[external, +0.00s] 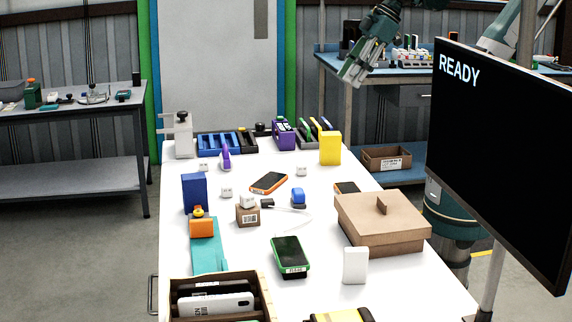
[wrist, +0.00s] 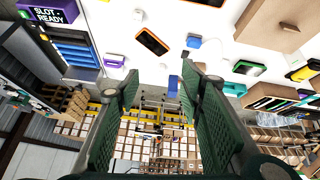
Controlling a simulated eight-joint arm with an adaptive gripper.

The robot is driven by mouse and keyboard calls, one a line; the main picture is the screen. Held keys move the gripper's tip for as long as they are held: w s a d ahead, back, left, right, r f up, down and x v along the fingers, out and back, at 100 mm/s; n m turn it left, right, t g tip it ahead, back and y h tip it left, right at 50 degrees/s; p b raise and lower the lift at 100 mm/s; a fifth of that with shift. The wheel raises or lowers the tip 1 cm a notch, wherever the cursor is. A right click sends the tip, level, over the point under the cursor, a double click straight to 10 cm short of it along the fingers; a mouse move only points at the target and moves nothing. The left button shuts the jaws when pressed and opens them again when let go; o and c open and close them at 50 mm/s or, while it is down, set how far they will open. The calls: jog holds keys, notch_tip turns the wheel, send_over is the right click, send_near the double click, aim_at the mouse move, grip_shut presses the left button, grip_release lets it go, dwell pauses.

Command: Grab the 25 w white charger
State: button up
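Several small white charger-like blocks stand on the white table: one at the back left (external: 204,167), one left of centre (external: 227,191), one at the back centre (external: 301,171), and one on a small brown carton (external: 247,201). Their wattage labels are too small to read, so I cannot tell which is the 25 W one. My gripper (external: 353,74) is raised beyond the table's back right, well away from all of them. In the wrist view my gripper (wrist: 160,82) has its two green fingers spread apart with nothing between them.
An orange-edged phone (external: 269,183), a blue block (external: 298,196) and a white cable lie mid-table. A large brown carton (external: 382,222) stands right, a blue box (external: 195,192) left, a yellow box (external: 330,148) at back. A black "READY" screen (external: 500,150) stands at the right.

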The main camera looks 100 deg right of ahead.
jog(key=w+d+f+n+g+b, duration=0.25)
jog(key=w+d+f+n, duration=0.25)
jog(key=w+f+n, duration=0.5)
jog(key=n+g+b, duration=0.1)
jog(key=n+g, duration=0.3)
jog(key=n, duration=0.1)
send_over(302, 163)
jog(key=f, duration=1.3)
jog(key=shift+a+f, duration=0.2)
jog(key=shift+f, duration=0.2)
jog(key=shift+d+f, duration=0.25)
jog(key=shift+f, duration=0.45)
jog(key=shift+f+b, duration=0.35)
jog(key=shift+f, duration=0.95)
jog(key=shift+f, duration=0.1)
jog(key=shift+w+f+b, duration=0.15)
jog(key=shift+f+b, duration=0.2)
jog(key=shift+f, duration=2.15)
jog(key=shift+c, duration=0.6)
jog(key=c, duration=0.9)
